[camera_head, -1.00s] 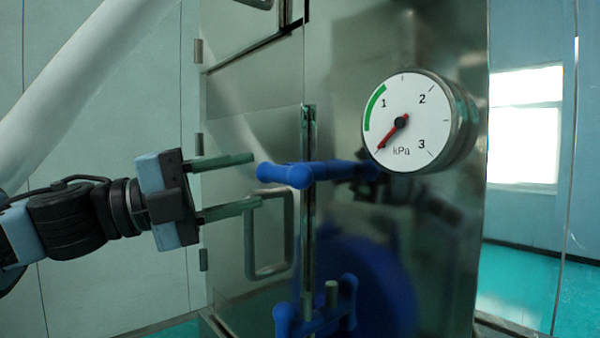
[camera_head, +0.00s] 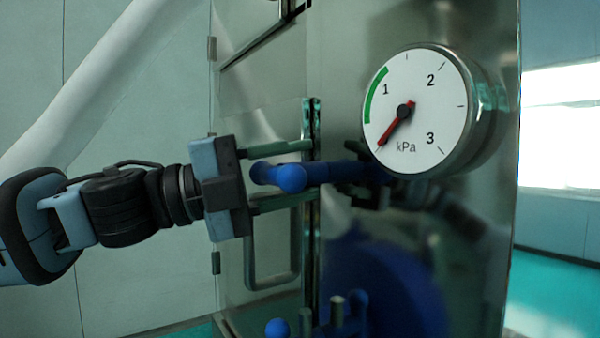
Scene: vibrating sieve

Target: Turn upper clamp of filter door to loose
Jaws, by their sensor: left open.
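The upper clamp (camera_head: 290,178) is a blue handle with a rounded knob, sticking out leftward at the door's edge. My left gripper (camera_head: 311,173) is open, with one finger above the clamp and one below it. The clamp's knob lies between the fingers; I cannot tell whether they touch it. The filter door (camera_head: 235,270) is a metal panel with a loop handle (camera_head: 270,282) below the gripper. My right gripper is not in view.
A lower blue clamp (camera_head: 278,328) shows at the bottom edge. A round kPa gauge (camera_head: 440,100) projects from the metal housing (camera_head: 470,225) to the right of the upper clamp. A bright window is at the far right.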

